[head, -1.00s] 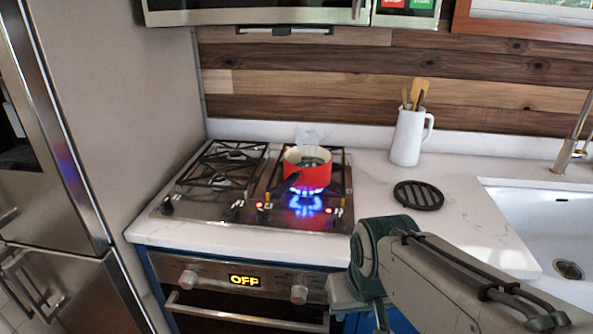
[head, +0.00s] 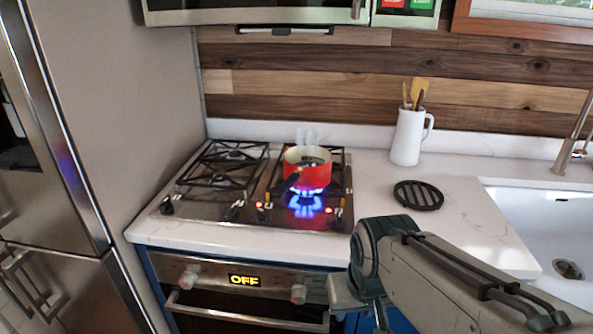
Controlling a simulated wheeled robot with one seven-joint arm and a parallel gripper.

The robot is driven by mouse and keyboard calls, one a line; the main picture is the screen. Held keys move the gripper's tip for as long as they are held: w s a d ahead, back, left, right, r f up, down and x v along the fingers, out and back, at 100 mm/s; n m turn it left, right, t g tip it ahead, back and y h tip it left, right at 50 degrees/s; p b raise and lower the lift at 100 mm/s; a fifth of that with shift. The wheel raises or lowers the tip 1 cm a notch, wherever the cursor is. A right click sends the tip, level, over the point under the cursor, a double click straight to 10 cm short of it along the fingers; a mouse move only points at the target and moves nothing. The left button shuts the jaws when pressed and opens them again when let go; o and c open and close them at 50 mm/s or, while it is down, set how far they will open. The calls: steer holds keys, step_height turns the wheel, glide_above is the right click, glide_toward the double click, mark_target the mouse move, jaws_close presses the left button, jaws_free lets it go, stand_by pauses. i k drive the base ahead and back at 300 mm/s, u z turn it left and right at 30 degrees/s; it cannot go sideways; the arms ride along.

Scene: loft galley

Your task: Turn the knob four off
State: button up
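The gas cooktop (head: 205,223) is set in the white counter. Its small dark knobs run along the front edge: one at the far left (head: 167,207), two near the middle, and the rightmost (head: 337,212) near the right corner. Red lights glow beside the middle and right knobs. No numbers are legible. Blue flames (head: 305,205) burn at the front right burner and under the red pot (head: 308,176), which gives off steam. My arm reaches in from the lower right, in front of the counter, to the right of the knobs. My gripper's fingers do not show.
The oven (head: 245,310) below has two knobs and a display reading OFF. A black trivet (head: 418,195) and a white utensil jug (head: 407,138) stand on the counter, left of the sink (head: 530,225). A tall fridge (head: 60,170) is at the left.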

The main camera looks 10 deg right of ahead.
mark_target(263, 216)
steer(key=u, duration=0.55)
steer(key=k, duration=0.65)
steer(key=u, duration=0.85)
steer(key=i, duration=1.55)
steer(key=z, duration=1.15)
steer(key=i, duration=0.25)
steer(key=z, duration=0.2)
